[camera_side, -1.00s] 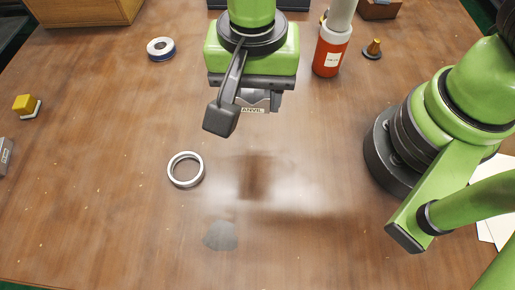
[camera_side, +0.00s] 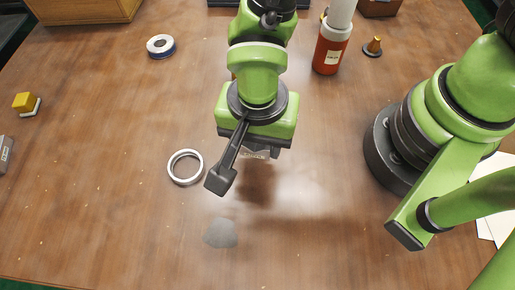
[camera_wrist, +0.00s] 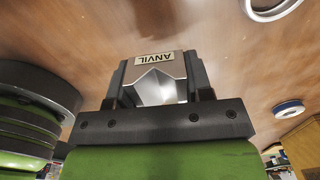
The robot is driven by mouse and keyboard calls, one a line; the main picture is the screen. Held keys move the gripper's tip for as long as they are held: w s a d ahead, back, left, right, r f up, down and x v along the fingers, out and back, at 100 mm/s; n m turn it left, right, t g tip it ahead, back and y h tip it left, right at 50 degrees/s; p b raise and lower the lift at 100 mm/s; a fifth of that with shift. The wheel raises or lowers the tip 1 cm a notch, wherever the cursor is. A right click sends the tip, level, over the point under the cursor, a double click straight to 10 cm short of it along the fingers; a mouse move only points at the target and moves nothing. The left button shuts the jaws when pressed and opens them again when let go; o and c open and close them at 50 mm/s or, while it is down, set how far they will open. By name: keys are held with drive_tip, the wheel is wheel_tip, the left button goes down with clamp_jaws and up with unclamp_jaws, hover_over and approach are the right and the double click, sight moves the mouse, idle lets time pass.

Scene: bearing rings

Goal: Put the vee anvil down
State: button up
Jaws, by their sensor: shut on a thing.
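The vee anvil is a grey metal block with a V notch and a label reading ANVIL. In the wrist view the vee anvil (camera_wrist: 160,82) sits between the two fingers of my gripper (camera_wrist: 160,85), which is shut on it. In the side view my gripper (camera_side: 252,150) hangs over the middle of the table, and only a sliver of the anvil (camera_side: 258,154) shows below the gripper body. A shadow lies on the table beneath; the exact height of the anvil above the wood cannot be told.
A silver bearing ring (camera_side: 185,182) lies left of my gripper. A dark grey patch (camera_side: 221,233) is on the wood in front. A blue and white tape roll (camera_side: 160,47), a red bottle (camera_side: 329,54) and a small cone-shaped item (camera_side: 373,48) stand further back. The front centre is largely clear.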

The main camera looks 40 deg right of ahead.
sight(257, 161)
drive_tip(key=shift+f, duration=2.05)
drive_tip(key=shift+f, duration=0.15)
drive_tip(key=o, duration=1.2)
